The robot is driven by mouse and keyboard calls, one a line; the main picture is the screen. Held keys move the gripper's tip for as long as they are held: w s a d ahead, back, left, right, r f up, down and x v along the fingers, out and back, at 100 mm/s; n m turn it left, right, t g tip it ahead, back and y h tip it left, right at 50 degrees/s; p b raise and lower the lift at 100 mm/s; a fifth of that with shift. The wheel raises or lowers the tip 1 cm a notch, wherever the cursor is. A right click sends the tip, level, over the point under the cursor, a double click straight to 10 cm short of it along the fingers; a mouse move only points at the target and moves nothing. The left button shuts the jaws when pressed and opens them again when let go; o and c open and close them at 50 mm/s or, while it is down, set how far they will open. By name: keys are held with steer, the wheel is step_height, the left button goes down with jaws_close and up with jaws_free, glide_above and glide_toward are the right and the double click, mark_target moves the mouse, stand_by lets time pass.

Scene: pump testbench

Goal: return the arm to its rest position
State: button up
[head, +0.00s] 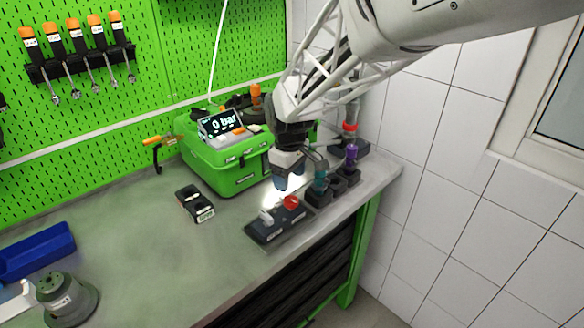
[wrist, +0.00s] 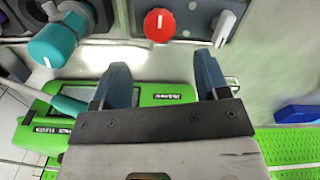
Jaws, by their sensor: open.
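My arm comes in from the upper right in the head view. My gripper (head: 288,182) points down above the bench, just behind a dark control box (head: 268,235) with a red knob (head: 291,202) and a white lever (head: 266,216). In the wrist view the two blue fingers of my gripper (wrist: 162,75) stand apart with nothing between them. The red knob (wrist: 159,24) and the white lever (wrist: 224,28) lie beyond the fingertips, apart from them.
A teal-topped part (head: 320,181) and a purple part (head: 351,156) stand in dark holders close right of my gripper. A green pump case (head: 228,165) reading 0 bar is at left. A black block (head: 195,204) and a blue bin (head: 36,251) lie further left.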

steer(key=shift+r, duration=0.25)
steer(key=shift+s+d+r, duration=0.1)
steer(key=shift+d+r, duration=0.05)
steer(key=shift+d, duration=0.1)
steer(key=s+d+r+m+t, duration=0.1)
steer(key=s+d+r+m, duration=0.55)
steer(key=s+d, duration=0.55)
steer(key=s+d+m, duration=0.2)
steer(key=s+d, duration=0.2)
steer(key=s, duration=0.4)
steer(key=s+d+r+m+t, duration=0.1)
steer(key=s+d+m, duration=0.2)
steer(key=s+d, duration=0.2)
steer(key=shift+s+d+r+t, duration=0.2)
steer(key=shift+s+t, duration=0.1)
steer(key=shift+s, duration=1.25)
steer(key=shift+m, duration=0.25)
